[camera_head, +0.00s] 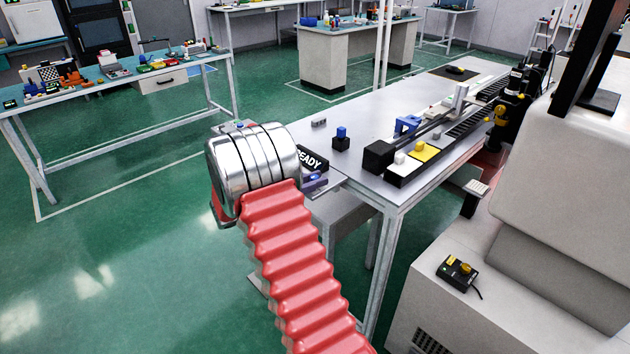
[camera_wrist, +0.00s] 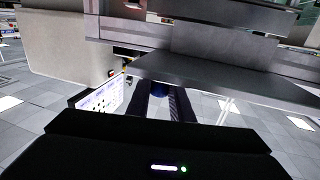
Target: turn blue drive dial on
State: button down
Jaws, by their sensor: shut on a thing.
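In the wrist view, the blue drive dial (camera_wrist: 158,90) shows as a small dark-blue round shape between the two dark fingers of my gripper (camera_wrist: 160,93). The fingers are shut on it. The fingers and shadow hide most of the dial, so its on or off marking cannot be read. In the head view, my red ribbed arm and silver wrist cover the gripper and the dial.
A dark sign reading READY (camera_head: 312,158) stands at the near end of the grey workbench (camera_head: 365,120). A blue-topped black block (camera_head: 341,138) stands behind it. A white printed panel (camera_wrist: 100,97) is left of the fingers. Green floor is open left.

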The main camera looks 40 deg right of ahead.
jog(key=shift+r, duration=0.1)
jog(key=c, duration=1.6)
grip_release()
jog(key=shift+o, duration=0.2)
jog(key=shift+a, duration=0.1)
jog(key=w+a, duration=0.2)
jog(key=a, duration=1.1)
jog(key=shift+w+a, duration=0.2)
jog(key=shift+w, duration=0.1)
